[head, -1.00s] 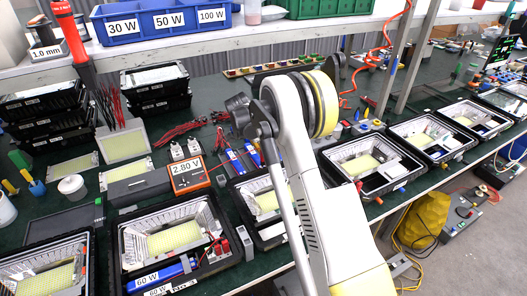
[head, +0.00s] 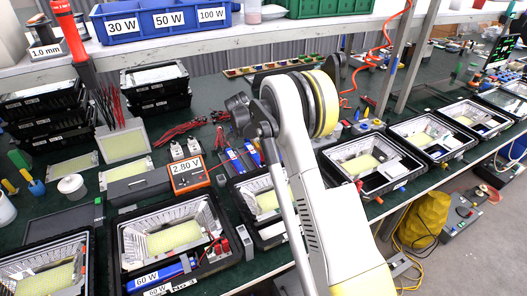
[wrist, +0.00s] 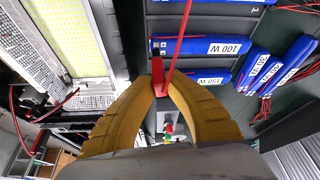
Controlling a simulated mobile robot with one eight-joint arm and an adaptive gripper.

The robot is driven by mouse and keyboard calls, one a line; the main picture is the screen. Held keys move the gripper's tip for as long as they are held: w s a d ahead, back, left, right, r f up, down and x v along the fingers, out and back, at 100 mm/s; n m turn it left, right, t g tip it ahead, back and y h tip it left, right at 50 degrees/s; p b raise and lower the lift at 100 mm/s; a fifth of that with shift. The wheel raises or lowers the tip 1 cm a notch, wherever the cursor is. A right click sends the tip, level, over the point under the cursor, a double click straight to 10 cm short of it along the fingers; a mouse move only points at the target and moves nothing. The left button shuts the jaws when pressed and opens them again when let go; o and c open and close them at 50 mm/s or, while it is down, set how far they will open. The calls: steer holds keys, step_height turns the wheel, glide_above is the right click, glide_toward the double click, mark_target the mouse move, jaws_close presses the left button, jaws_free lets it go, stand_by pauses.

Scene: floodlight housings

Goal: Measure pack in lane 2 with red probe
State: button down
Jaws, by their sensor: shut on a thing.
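My gripper (wrist: 161,86) has yellow fingers shut on the red probe (wrist: 158,68) in the wrist view. A red lead runs up from it. Close beyond the fingertips lie blue packs: one marked 100 W (wrist: 180,47) and one marked 150 W (wrist: 178,77). I cannot tell whether the probe touches a pack. In the head view the gripper is hidden behind my arm. An orange meter (head: 188,175) there reads 2.80 V. A blue 60 W pack (head: 172,272) lies in the front housing (head: 118,245). No lane 2 mark is readable.
Several open housings line the bench edge, such as one at right (head: 365,160). More blue packs (wrist: 268,72) lie at right in the wrist view. A lit panel housing (wrist: 75,40) is at left. Black housings (head: 45,115) are stacked at back left.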

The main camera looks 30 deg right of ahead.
steer(key=shift+f+b, duration=0.45)
steer(key=shift+f, duration=0.15)
stand_by(1.6)
steer(key=shift+r+p, duration=1.9)
steer(key=shift+r, duration=1.65)
